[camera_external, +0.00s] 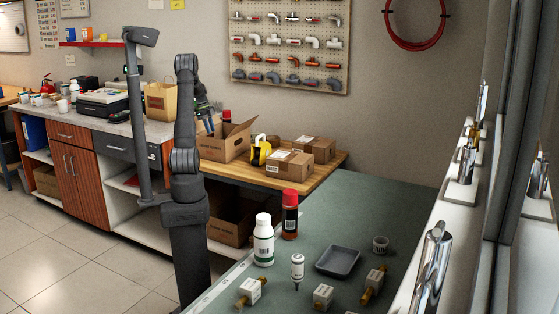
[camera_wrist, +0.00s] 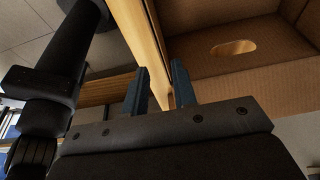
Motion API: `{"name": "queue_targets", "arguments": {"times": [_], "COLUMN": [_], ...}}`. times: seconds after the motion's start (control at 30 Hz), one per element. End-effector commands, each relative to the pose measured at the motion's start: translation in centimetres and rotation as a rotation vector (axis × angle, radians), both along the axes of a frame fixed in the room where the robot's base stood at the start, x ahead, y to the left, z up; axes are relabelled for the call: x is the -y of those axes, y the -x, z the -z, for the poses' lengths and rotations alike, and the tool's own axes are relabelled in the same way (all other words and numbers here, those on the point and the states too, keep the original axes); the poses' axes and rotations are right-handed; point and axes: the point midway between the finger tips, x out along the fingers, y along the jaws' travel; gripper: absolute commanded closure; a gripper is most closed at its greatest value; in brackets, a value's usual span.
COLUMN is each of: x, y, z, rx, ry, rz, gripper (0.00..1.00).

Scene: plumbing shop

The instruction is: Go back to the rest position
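My gripper (camera_wrist: 160,84) shows in the wrist view with its two dark fingers apart and nothing between them. In the external view my gripper (camera_external: 210,130) is partly hidden behind my arm and points down near the open cardboard box (camera_external: 225,148) on the wooden table. The inside of a cardboard box (camera_wrist: 285,80), with an oval hand hole, fills the upper right of the wrist view. I cannot tell the exact distance from the fingers to the box.
Closed boxes (camera_external: 314,149) and a yellow item (camera_external: 260,152) stand on the wooden table (camera_external: 328,162). The green bench (camera_external: 385,205) holds a white bottle (camera_external: 263,240), a red-capped can (camera_external: 290,215), a grey tray (camera_external: 338,261) and small fittings. Chrome taps (camera_external: 430,270) line the right.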

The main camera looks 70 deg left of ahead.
Motion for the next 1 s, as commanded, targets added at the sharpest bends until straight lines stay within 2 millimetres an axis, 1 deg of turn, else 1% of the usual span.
{"name": "queue_targets", "arguments": {"times": [0.03,0.1,0.57,0.6,0.67,1.0], "x": [-0.1,-0.1,-0.1,0.1,0.4,2.4], "y": [0.0,0.0,0.0,-0.5,-1.7,-8.3], "z": [-1.1,-2.6,-11.7,-12.3,-12.7,-12.4], "rx": [0.001,0.002,0.001,0.001,0.001,0.000], "ry": [-0.004,-0.005,-0.002,-0.002,-0.001,0.001], "rz": [0.001,0.001,0.000,0.004,0.006,0.009], "gripper": [0.75,0.75,0.75,0.75,0.75,0.75]}}
